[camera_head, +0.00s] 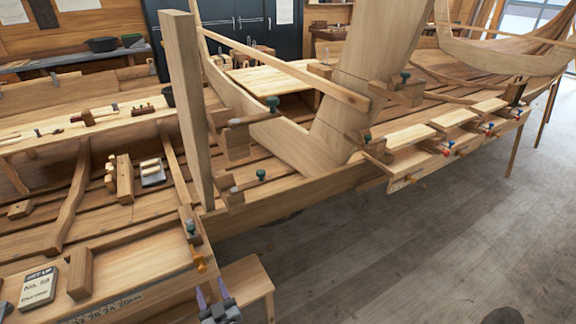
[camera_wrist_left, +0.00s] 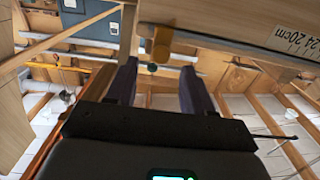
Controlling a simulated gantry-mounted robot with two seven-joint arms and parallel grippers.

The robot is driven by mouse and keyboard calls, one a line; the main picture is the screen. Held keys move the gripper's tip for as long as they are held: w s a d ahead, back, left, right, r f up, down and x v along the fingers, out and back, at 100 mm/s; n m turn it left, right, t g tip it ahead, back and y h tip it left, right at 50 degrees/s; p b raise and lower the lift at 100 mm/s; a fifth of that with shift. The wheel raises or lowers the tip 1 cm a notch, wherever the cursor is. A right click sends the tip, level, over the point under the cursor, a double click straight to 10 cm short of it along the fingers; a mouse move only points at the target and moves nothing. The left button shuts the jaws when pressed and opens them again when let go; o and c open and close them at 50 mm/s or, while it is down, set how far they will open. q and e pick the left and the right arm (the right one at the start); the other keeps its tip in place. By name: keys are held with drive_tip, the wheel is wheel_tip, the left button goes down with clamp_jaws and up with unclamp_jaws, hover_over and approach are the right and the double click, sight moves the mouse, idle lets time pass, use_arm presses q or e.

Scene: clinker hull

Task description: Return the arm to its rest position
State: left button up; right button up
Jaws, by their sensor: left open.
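My left gripper (camera_head: 212,291) is at the bottom of the head view, just below the near corner of the wooden bench. Its two purple-grey fingers point up and stand apart with nothing between them. In the left wrist view the open gripper (camera_wrist_left: 158,78) shows its dark fingers on either side of an empty gap. An orange clamp handle (camera_head: 199,262) hangs from the bench corner just above the fingers in the head view. An orange-brown clamp part (camera_wrist_left: 162,42) shows beyond the gap in the left wrist view. I cannot tell whether anything touches. My right gripper is not seen.
A board with a ruler scale (camera_wrist_left: 240,35) is close above the gripper in the left wrist view. A small wooden stool (camera_head: 247,280) stands beside the gripper. The clinker hull (camera_head: 300,195) with several clamps fills the middle. Grey floor (camera_head: 420,240) is open at right.

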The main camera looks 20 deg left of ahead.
use_arm(q)
drive_tip(key=s+a+f+m+h, duration=0.2)
drive_tip(key=s+a+f+m, duration=0.15)
drive_tip(key=s, duration=0.35)
drive_tip(key=s+d+m+g+h, duration=0.85)
drive_tip(key=s+d+h, duration=0.25)
drive_tip(key=s+d, duration=0.4)
wheel_tip(320, 180, up, 24)
drive_tip(key=a+p, duration=0.1)
drive_tip(key=p, duration=2.3)
drive_tip(key=shift+s+a+n, duration=0.25)
drive_tip(key=shift+s+n, duration=0.1)
drive_tip(key=shift+n, duration=0.05)
drive_tip(key=shift+g, duration=0.25)
